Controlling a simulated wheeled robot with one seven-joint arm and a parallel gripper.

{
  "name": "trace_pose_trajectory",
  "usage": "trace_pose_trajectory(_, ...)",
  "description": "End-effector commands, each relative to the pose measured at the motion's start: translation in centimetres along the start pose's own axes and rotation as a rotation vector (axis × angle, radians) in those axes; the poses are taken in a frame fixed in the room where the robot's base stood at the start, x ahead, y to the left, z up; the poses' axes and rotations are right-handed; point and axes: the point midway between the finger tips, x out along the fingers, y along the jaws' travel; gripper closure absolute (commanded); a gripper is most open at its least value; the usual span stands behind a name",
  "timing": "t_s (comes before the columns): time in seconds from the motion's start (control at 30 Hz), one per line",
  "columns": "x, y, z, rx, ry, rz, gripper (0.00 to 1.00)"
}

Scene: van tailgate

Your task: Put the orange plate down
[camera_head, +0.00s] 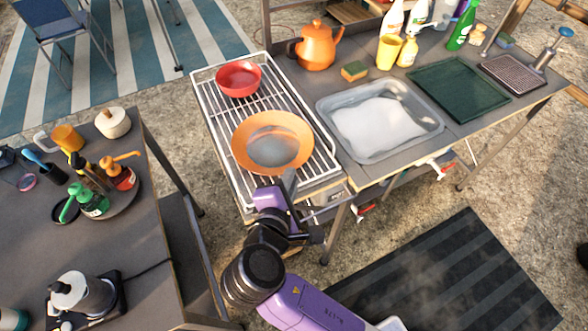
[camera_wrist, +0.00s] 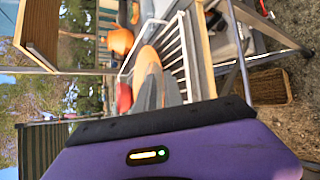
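The orange plate (camera_head: 246,142) shows a greyish middle in the head view. It is over the front half of the white wire rack (camera_head: 318,172); whether it touches the wires or is just above them, I cannot tell. My gripper (camera_head: 289,180) is at the plate's near rim, its fingers close together and seemingly shut on that rim. In the wrist view the grey fingers (camera_wrist: 163,92) reach toward the rack (camera_wrist: 178,48). The exact contact there is hard to make out.
A red bowl (camera_head: 238,79) sits on the rack's far end, behind the plate. An orange kettle (camera_head: 317,46) stands beyond the rack's right side. A grey basin (camera_head: 431,124) of whitish water is to the right. A cluttered table (camera_head: 133,245) stands left.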

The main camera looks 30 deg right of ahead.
Motion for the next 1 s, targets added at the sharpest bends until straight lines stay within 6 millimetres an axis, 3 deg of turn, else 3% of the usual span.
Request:
trace_pose_trajectory(0.2,-4.4,0.0,-0.1,0.001,0.003,0.001,0.88)
trace_pose_trajectory(0.43,-6.8,0.0,0.0,0.001,0.0,0.001,0.88)
trace_pose_trajectory(0.8,-7.0,-0.3,0.0,0.002,0.008,-0.002,0.88)
trace_pose_trajectory(0.87,-6.5,-1.2,0.1,0.007,0.028,-0.006,0.88)
trace_pose_trajectory(1.0,-5.1,-5.0,0.2,0.063,0.14,-0.03,0.88)
